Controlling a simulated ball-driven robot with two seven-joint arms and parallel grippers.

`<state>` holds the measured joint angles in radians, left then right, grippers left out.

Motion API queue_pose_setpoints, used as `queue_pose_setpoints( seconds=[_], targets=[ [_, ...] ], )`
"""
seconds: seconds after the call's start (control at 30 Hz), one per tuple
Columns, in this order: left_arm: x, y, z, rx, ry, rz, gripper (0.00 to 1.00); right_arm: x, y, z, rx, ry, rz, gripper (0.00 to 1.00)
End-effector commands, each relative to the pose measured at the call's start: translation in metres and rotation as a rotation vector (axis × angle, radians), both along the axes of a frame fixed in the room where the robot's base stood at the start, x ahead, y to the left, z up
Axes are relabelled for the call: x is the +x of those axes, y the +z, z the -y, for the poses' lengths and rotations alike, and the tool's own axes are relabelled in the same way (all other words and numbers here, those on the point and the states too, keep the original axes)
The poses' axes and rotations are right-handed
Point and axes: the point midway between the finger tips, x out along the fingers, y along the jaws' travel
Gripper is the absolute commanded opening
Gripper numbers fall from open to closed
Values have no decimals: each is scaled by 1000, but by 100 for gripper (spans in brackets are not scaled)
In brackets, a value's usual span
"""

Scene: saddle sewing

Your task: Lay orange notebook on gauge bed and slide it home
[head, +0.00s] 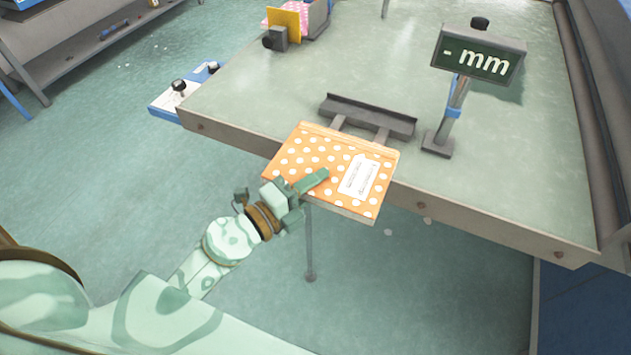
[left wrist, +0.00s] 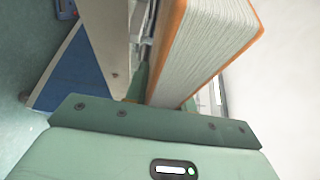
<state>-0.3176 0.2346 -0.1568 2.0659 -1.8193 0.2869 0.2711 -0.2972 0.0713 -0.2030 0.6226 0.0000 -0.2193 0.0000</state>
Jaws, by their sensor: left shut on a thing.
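The orange notebook (head: 318,158) has white polka dots and a white label. In the head view it lies flat over the table's near edge, its near part sticking out past the edge. My left gripper (head: 311,184) is shut on its near left edge. In the left wrist view the notebook (left wrist: 205,50) shows its page edges between the fingers. The gauge bed (head: 367,114) is a dark grey stop bar on two short rails, just beyond the notebook's far edge. Whether the notebook touches the rails is hard to tell. My right gripper is not in view.
A display (head: 478,60) reading "- mm" stands on a post to the right of the bed. At the table's back left are a dark holder (head: 318,18) and yellow and pink items. The table top (head: 240,90) left of the bed is clear.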

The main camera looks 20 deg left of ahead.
Motion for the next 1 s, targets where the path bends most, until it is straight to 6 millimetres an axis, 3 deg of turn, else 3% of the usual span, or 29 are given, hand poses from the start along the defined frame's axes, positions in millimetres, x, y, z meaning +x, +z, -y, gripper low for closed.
queue_pose_setpoints(
  seconds=[0.43, 1.0],
  targets=[
    [49, 0, 2, -1, 0, 5, 0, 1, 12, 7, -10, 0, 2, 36],
    [120, -8, 4, -1, 0, 4, 0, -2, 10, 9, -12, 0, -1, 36]
  ],
)
